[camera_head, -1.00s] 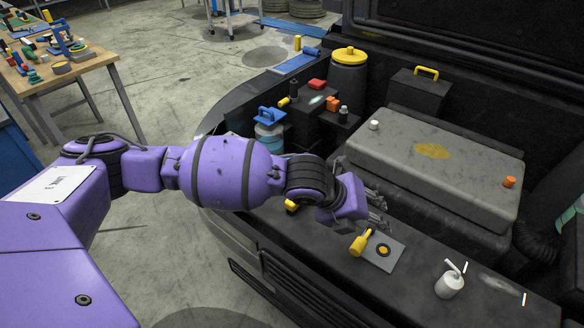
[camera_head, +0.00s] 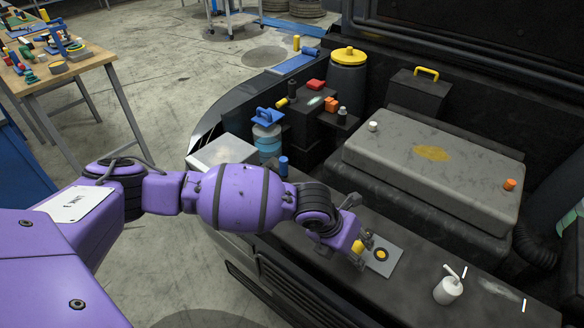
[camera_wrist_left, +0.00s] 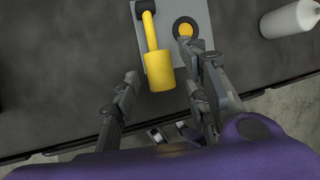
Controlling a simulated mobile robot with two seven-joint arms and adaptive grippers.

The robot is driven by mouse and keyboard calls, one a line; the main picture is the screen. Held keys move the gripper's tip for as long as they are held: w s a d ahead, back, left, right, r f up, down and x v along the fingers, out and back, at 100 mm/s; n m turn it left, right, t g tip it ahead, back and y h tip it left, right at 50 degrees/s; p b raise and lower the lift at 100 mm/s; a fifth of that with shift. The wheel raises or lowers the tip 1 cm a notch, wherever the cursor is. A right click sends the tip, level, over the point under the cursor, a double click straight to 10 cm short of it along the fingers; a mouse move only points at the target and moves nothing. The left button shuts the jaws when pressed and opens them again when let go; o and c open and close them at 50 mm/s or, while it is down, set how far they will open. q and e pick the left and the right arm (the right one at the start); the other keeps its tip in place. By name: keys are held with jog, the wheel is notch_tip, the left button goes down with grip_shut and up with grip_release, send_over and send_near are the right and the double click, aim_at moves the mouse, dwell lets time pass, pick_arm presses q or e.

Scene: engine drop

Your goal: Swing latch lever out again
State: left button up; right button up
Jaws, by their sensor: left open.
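The latch lever (camera_wrist_left: 151,32) is a yellow arm with a thick yellow handle and a black pivot. It is mounted on a grey plate (camera_head: 387,260) on the front ledge of the engine bay. A yellow disc with a black ring (camera_wrist_left: 185,29) sits beside the lever. My left gripper (camera_wrist_left: 160,67) is open, its fingers on either side of the handle end, with gaps visible in the left wrist view. In the head view the left gripper (camera_head: 363,250) partly hides the lever. My right gripper is not in view.
The large grey engine cover (camera_head: 440,165) lies behind. A blue-capped jug (camera_head: 267,140) and a yellow-lidded black container (camera_head: 348,75) stand further back. The ledge between plate and canister is clear.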

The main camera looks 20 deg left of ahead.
pick_arm(q)
jog(key=shift+w+d+f, duration=0.1)
jog(key=shift+w, duration=0.1)
jog(key=shift+c, duration=0.2)
grip_shut()
